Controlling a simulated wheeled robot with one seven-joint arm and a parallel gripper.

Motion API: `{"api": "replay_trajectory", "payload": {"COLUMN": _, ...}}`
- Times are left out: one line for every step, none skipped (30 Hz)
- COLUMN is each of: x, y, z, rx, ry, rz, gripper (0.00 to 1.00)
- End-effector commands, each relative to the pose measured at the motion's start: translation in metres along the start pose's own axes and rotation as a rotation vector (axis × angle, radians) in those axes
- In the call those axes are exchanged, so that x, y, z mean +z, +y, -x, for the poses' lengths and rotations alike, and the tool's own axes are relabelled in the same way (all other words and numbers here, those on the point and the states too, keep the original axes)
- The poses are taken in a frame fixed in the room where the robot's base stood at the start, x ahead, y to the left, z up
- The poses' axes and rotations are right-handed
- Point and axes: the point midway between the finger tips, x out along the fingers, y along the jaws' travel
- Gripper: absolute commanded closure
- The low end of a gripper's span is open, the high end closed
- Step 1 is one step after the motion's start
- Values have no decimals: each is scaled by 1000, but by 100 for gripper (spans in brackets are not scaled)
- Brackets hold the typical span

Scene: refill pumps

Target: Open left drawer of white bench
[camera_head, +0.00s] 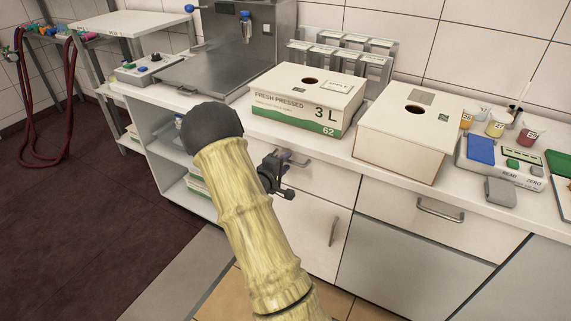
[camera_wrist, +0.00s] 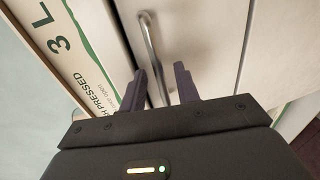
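The white bench (camera_head: 228,130) has a left drawer (camera_head: 335,185) with a metal bar handle, partly hidden by my gripper in the head view. The drawer looks closed. My gripper (camera_head: 284,158) is at this handle, in front of the drawer face. The fingers stand apart, with a gap between the handle and the right finger.
A right drawer (camera_head: 430,215) and a cupboard door handle (camera_head: 333,232) are nearby. On the bench top stand a FRESH PRESSED 3 L box (camera_head: 305,98), a plain white box (camera_head: 405,132), several beakers (camera_head: 497,124) and a meter (camera_head: 510,160). The floor before the bench is clear.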

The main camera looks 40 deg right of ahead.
Motion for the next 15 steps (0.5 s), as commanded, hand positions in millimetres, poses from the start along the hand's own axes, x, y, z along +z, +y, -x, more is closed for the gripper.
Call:
{"api": "replay_trajectory", "payload": {"x": 0, "y": 0, "z": -4, "rx": 0, "ry": -1, "rz": -1, "gripper": 68}}
{"api": "replay_trajectory", "payload": {"x": 0, "y": 0, "z": -6, "rx": 0, "ry": -1, "rz": -1, "gripper": 68}}
{"api": "replay_trajectory", "payload": {"x": 0, "y": 0, "z": -7, "rx": 0, "ry": 0, "rz": -1, "gripper": 68}}
{"api": "replay_trajectory", "payload": {"x": 0, "y": 0, "z": -7, "rx": 0, "ry": 0, "rz": -1, "gripper": 68}}
{"api": "replay_trajectory", "payload": {"x": 0, "y": 0, "z": -8, "rx": 0, "ry": 0, "rz": -1, "gripper": 68}}
{"api": "replay_trajectory", "payload": {"x": 0, "y": 0, "z": -8, "rx": 0, "ry": 0, "rz": -1, "gripper": 68}}
{"api": "replay_trajectory", "payload": {"x": 0, "y": 0, "z": -8, "rx": 0, "ry": 0, "rz": -1, "gripper": 68}}
{"api": "replay_trajectory", "payload": {"x": 0, "y": 0, "z": -7, "rx": 0, "ry": 0, "rz": -1, "gripper": 68}}
{"api": "replay_trajectory", "payload": {"x": 0, "y": 0, "z": -7, "rx": 0, "ry": 0, "rz": -1, "gripper": 68}}
{"api": "replay_trajectory", "payload": {"x": 0, "y": 0, "z": -7, "rx": 0, "ry": 0, "rz": -1, "gripper": 68}}
{"api": "replay_trajectory", "payload": {"x": 0, "y": 0, "z": -7, "rx": 0, "ry": 0, "rz": -1, "gripper": 68}}
{"api": "replay_trajectory", "payload": {"x": 0, "y": 0, "z": -7, "rx": 0, "ry": 0, "rz": -1, "gripper": 76}}
{"api": "replay_trajectory", "payload": {"x": 0, "y": 0, "z": -7, "rx": 0, "ry": 0, "rz": -1, "gripper": 82}}
{"api": "replay_trajectory", "payload": {"x": 0, "y": 0, "z": -7, "rx": 0, "ry": 0, "rz": -1, "gripper": 88}}
{"api": "replay_trajectory", "payload": {"x": 0, "y": 0, "z": -7, "rx": 0, "ry": 0, "rz": -1, "gripper": 96}}
